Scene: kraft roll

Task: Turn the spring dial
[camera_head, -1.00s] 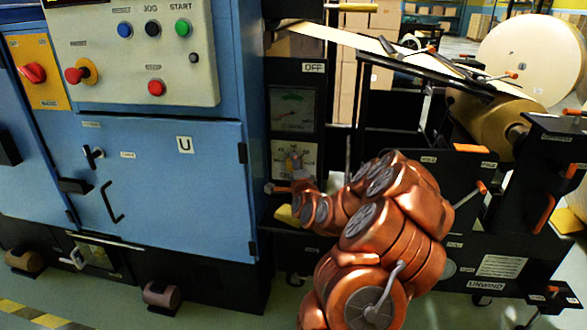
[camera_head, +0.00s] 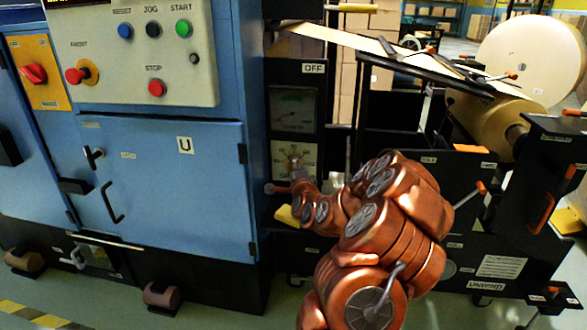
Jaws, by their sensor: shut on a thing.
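The spring dial sits on a pale scale plate (camera_head: 309,151) with printed numbers, on the black panel right of the blue cabinet. My gripper (camera_head: 295,161) is at the middle of this plate, shut on the dial's knob. The knob itself is mostly hidden by the fingers and my copper-coloured wrist, so its pointer cannot be read. My arm reaches in from the lower right.
A gauge (camera_head: 293,109) is just above the dial, under an OFF label. A lever with an orange end (camera_head: 279,189) and a yellow block (camera_head: 287,216) are close below my wrist. A control box (camera_head: 140,50) with buttons is at upper left.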

